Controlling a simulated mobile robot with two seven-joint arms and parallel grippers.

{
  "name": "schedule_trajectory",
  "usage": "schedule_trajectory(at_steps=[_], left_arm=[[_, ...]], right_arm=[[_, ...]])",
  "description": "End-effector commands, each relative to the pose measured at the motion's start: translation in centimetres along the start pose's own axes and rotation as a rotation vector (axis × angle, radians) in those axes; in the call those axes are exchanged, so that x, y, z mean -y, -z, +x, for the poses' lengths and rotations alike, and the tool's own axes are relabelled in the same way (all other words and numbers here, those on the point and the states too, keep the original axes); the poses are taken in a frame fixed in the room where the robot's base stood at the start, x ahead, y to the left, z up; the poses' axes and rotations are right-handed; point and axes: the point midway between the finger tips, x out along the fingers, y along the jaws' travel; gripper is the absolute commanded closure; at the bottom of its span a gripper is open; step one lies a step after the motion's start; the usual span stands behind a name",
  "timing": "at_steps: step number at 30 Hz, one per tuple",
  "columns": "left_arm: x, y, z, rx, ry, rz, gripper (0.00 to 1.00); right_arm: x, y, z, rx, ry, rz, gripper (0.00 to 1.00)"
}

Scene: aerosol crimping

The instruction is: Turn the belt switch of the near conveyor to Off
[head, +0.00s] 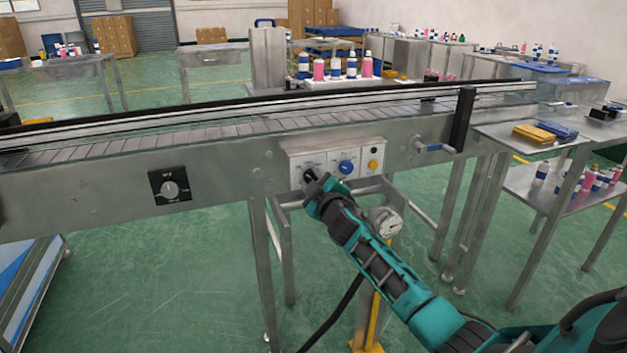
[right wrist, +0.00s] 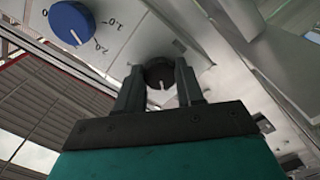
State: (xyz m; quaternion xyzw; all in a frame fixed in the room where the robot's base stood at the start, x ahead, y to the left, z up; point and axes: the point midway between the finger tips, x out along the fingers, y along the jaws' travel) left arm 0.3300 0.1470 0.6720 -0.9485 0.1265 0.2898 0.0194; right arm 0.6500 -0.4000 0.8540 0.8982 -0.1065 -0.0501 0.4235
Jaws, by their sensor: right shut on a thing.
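The near conveyor (head: 225,175) runs across the head view, with a light control panel (head: 327,160) on its side. A black knob (right wrist: 158,70) with a white pointer mark sits on this panel, left of the blue knob (head: 346,167) in the head view. My right gripper (head: 312,178) is shut on the black knob, one finger on each side of it in the right wrist view (right wrist: 160,78). In the head view the gripper mostly hides the knob, and its labels cannot be read. My left gripper is not in view.
A yellow button (head: 373,164) sits right of the blue knob. A black plate with a grey dial (head: 170,188) is farther left on the conveyor side. A crank handle (head: 436,148) sticks out at right. A side table (head: 500,135) stands at the conveyor's right end.

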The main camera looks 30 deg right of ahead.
Motion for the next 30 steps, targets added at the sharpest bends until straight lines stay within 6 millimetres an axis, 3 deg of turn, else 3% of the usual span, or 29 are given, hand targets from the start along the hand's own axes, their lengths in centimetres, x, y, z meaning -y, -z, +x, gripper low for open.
schedule_trajectory(at_steps=[11, 12, 18, 20, 30], left_arm=[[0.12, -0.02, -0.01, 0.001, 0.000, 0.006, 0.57], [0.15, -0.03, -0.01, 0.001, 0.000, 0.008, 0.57], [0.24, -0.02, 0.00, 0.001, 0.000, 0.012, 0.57], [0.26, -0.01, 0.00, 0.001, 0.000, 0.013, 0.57], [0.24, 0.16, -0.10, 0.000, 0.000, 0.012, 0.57]], right_arm=[[0.10, -0.11, -0.03, 0.002, 0.002, -0.011, 0.93], [0.10, -0.11, -0.03, 0.002, 0.002, -0.011, 0.61], [0.06, -0.07, -0.02, 0.001, 0.001, -0.009, 0.42], [0.05, -0.06, -0.02, 0.001, 0.001, -0.008, 0.37], [0.02, -0.01, -0.54, 0.000, 0.001, -0.007, 0.37]])
